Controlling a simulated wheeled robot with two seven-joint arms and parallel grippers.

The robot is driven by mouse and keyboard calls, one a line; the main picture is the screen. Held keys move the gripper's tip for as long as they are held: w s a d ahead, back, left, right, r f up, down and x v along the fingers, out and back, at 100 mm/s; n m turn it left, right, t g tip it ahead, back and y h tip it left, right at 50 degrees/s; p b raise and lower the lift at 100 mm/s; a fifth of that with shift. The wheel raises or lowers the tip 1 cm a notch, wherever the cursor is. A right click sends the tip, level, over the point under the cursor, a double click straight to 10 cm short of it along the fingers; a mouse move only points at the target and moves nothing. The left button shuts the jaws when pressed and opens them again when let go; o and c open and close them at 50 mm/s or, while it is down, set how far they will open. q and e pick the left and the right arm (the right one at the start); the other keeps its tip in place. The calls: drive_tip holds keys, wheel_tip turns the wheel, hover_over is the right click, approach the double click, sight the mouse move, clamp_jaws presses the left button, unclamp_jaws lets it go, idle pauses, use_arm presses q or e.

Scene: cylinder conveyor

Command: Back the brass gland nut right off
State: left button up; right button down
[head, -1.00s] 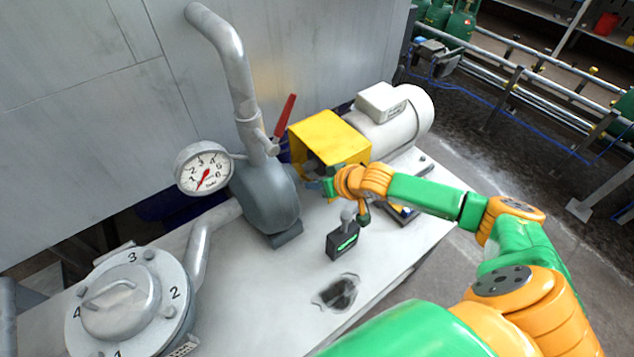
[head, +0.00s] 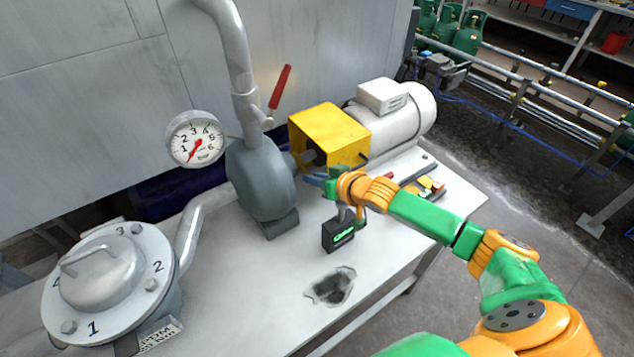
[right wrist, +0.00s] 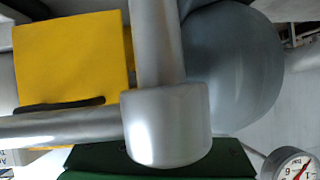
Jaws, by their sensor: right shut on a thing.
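My right gripper (head: 322,182) reaches in from the right to the gap between the grey pump body (head: 263,180) and the yellow guard (head: 330,135). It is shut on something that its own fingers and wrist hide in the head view. I cannot make out the brass gland nut in either view. In the right wrist view a silver-grey part with a round hub (right wrist: 166,125) and two rods is close to the camera; I cannot tell whether it is held. The yellow guard (right wrist: 70,60) is left of it and the pump (right wrist: 232,70) right. My left gripper is out of view.
A black box (head: 338,235) with a green lit strip stands on the bench (head: 290,270) under my wrist. A pressure gauge (head: 195,139), a red lever (head: 280,87) and a numbered flange (head: 105,270) are left. The motor (head: 405,112) and small coloured items (head: 428,188) are right.

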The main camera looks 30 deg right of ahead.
drive_tip(key=c, duration=1.1)
unclamp_jaws()
drive_tip(key=v, duration=0.7)
drive_tip(key=shift+f, duration=0.1)
